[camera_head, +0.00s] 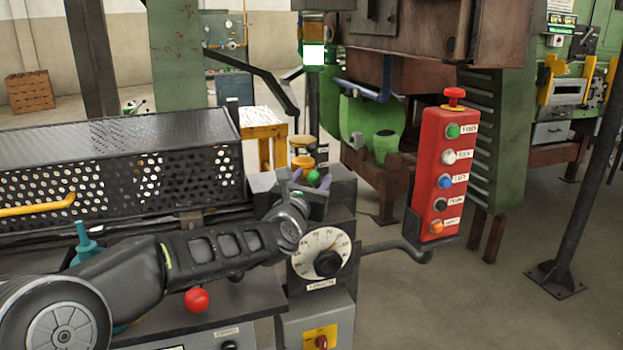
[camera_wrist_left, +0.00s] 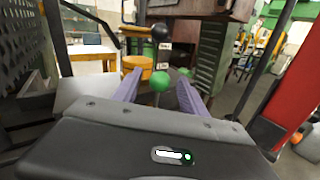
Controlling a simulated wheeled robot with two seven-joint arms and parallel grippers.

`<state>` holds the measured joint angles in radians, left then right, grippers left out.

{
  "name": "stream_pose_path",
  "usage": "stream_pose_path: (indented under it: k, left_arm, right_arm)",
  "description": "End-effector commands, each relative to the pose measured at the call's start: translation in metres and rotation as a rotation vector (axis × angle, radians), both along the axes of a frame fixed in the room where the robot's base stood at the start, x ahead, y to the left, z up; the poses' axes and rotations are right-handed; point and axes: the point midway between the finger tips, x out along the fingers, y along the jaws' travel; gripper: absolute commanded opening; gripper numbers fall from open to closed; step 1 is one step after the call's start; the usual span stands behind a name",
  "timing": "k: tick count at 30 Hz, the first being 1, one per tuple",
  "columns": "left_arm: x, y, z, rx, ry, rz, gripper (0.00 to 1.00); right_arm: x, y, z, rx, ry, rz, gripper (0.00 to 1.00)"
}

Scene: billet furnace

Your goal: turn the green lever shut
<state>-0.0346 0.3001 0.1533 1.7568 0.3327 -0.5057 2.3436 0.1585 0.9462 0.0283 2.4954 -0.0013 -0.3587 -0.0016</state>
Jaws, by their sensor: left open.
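The green lever shows as a round green knob (camera_head: 314,178) on top of the dark machine housing in the head view. In the left wrist view the green knob (camera_wrist_left: 160,81) sits on a thin pale stem, upright in the picture. My left gripper (camera_head: 311,182) is open, with its two purple-grey fingers on either side of the knob. In the left wrist view the left gripper (camera_wrist_left: 160,88) shows gaps between the knob and both fingers. Whether a finger touches the stem cannot be told. The lever's base is hidden behind the gripper body. My right gripper is not in view.
A dial box (camera_head: 322,250) stands just below the gripper. A red button box (camera_head: 442,175) on a bent arm is to the right. A black-knobbed lever (camera_wrist_left: 160,32) stands just beyond the green knob. A perforated black guard (camera_head: 120,160) is at left; a red ball knob (camera_head: 196,300) lies below my arm.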

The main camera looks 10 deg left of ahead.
Motion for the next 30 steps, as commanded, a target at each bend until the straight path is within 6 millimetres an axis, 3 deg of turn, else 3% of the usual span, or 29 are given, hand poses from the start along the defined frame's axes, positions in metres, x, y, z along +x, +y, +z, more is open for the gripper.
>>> stream_pose_path:
  k: [3, 21, 30]
  left_arm:
    - [-0.0002, 0.0000, -0.0002, 0.000, 0.000, 0.000, 0.49]
    - [-0.0004, 0.0000, -0.0002, 0.000, 0.000, 0.000, 0.00]
    - [-0.0004, -0.0001, -0.0003, 0.000, 0.001, 0.000, 0.00]
  right_arm:
    - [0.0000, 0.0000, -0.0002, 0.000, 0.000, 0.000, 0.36]
    - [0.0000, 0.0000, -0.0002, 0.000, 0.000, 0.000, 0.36]
    - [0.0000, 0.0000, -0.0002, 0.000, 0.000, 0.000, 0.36]
